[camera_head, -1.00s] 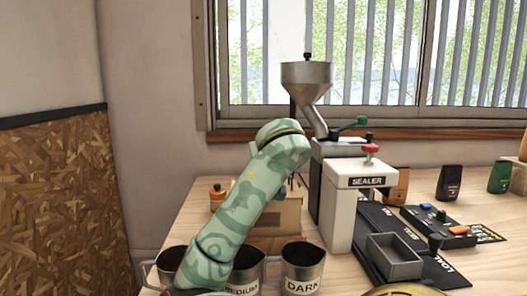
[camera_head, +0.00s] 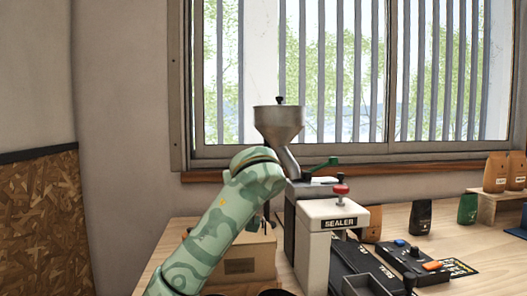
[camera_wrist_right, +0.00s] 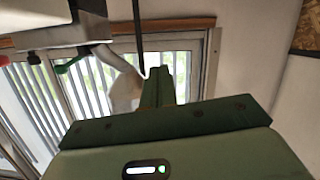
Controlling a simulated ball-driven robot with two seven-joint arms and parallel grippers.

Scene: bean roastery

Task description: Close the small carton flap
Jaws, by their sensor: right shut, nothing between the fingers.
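The small cardboard carton (camera_head: 248,264), tan with a dark label on its front, stands on the table left of the sealer in the head view. My green patterned arm crosses in front of its left side. I cannot tell from here how its flap stands. The arm appears to be my right one; its gripper is hidden behind the forearm in the head view. In the right wrist view my right gripper (camera_wrist_right: 158,80) is shut and empty, with the window beyond it. The carton does not show there. My left gripper is not in view.
The white sealer (camera_head: 325,222) with a red knob stands right of the carton. A metal hopper (camera_head: 279,125) rises behind. A grey tray (camera_head: 368,284), a control box (camera_head: 412,262) and coffee bags (camera_head: 421,217) are further right. The window is behind.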

